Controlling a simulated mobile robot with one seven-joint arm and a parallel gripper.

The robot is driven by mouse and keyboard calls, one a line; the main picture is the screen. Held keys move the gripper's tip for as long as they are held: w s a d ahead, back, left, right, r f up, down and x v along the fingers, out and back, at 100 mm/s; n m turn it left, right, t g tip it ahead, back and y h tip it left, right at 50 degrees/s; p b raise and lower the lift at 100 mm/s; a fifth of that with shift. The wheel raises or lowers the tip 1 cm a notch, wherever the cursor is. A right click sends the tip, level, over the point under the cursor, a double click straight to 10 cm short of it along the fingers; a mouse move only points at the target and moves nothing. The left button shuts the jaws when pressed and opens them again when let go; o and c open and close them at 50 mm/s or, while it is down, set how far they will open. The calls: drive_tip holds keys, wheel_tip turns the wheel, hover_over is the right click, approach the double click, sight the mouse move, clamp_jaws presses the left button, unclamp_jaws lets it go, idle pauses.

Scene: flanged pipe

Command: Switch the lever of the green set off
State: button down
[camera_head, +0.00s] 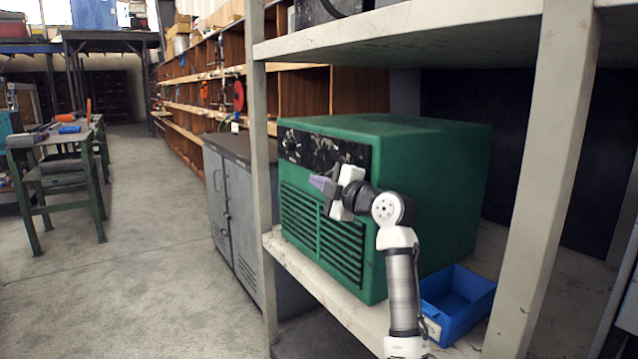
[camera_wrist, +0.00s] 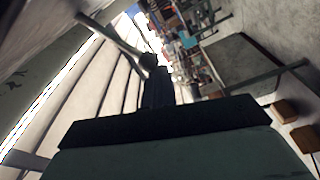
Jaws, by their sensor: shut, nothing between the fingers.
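The green set (camera_head: 430,185) is a large green metal cabinet on the shelf in the head view. Its front has a scuffed black panel (camera_head: 325,153) at the top and slatted vents below. I cannot make out a lever on the panel; part of the front is hidden behind my arm. My gripper (camera_head: 322,185) is in front of the panel's lower edge, its purple-grey fingers shut and empty, pointing left. I cannot tell whether it touches the set. The wrist view is dark and tilted, and the lever cannot be made out there.
A blue bin (camera_head: 458,300) sits on the shelf right of my arm. A pale shelf post (camera_head: 262,170) stands left of the set, and another post (camera_head: 540,190) at right. An upper shelf board (camera_head: 420,30) runs overhead. Open floor (camera_head: 140,240) lies at left.

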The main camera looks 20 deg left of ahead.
drive_tip(key=s+d+r+m+t+h+p, duration=0.25)
drive_tip(key=s+d+p, duration=0.45)
drive_tip(key=s, duration=0.4)
drive_tip(key=w+a+f+p, duration=0.1)
drive_tip(key=w+a+p, duration=0.3)
drive_tip(key=w, duration=0.6)
drive_tip(key=shift+a+f, duration=0.25)
drive_tip(key=shift+a, duration=1.05)
drive_tip(key=shift+n, duration=0.25)
